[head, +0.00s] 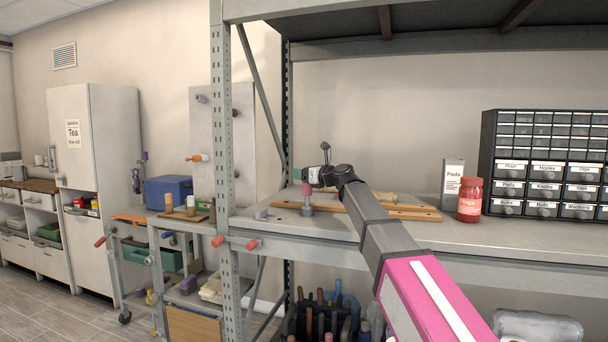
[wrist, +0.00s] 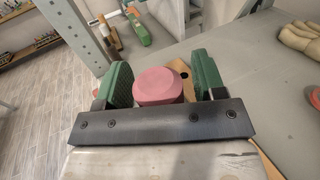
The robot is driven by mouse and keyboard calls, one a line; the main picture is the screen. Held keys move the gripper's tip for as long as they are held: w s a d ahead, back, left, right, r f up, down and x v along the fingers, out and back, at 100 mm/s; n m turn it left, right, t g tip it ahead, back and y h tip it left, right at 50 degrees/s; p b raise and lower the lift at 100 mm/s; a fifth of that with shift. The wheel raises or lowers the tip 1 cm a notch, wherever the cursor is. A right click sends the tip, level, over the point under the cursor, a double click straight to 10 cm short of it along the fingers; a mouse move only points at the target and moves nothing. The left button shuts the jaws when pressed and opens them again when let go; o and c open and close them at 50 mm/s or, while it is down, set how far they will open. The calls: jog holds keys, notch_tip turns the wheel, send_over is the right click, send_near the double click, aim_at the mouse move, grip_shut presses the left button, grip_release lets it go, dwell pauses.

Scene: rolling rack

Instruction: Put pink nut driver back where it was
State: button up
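The pink nut driver (head: 307,189) stands upright on the shelf near its left end, pink handle at the top and a grey part below it. My gripper (head: 308,178) is at its top, reaching over from the right. In the wrist view the round pink handle end (wrist: 158,87) lies between the two green finger pads of my gripper (wrist: 163,85). The left pad is against or very near the handle; a narrow gap shows at the right pad. The fingers look open around it. The driver's lower end is hidden in the wrist view.
A wooden strip (head: 424,214) lies on the shelf (head: 480,232) behind the driver. The rack post (head: 222,130) is at left, with red-ended pegs (head: 253,244) below.

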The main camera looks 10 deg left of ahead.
jog(key=v, duration=1.2)
jog(key=shift+s, duration=0.15)
